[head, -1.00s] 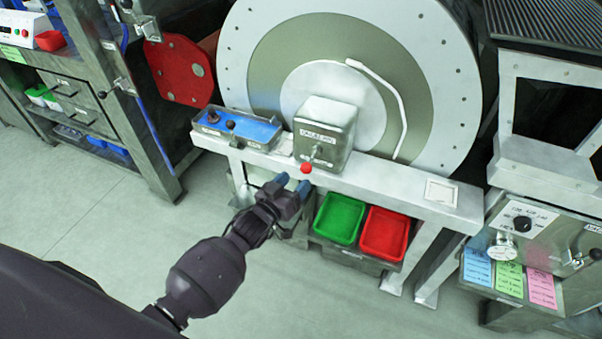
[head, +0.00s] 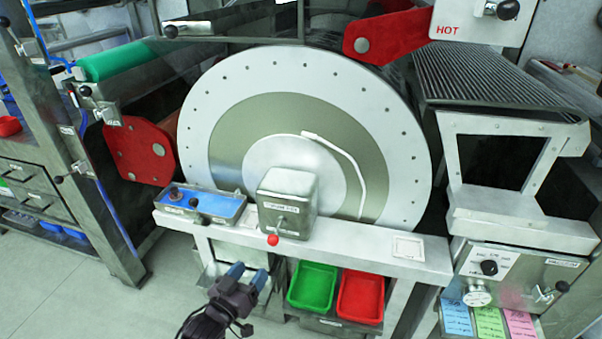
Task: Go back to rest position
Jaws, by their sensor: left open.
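My left gripper (head: 247,274) shows at the bottom of the head view, its two blue fingertips apart with nothing between them. It is in front of and below the grey bench (head: 340,246), apart from it. Just above it, a red-knobbed lever (head: 273,240) sticks out of the metal dosing box (head: 287,198) on the bench. The large round drum disc (head: 395,130) stands behind the box. My right gripper is not in view.
A green bin (head: 313,287) and a red bin (head: 360,297) sit under the bench. A blue control panel (head: 204,204) is on the bench's left end. A dial unit (head: 489,268) stands at the right. The floor at the lower left is clear.

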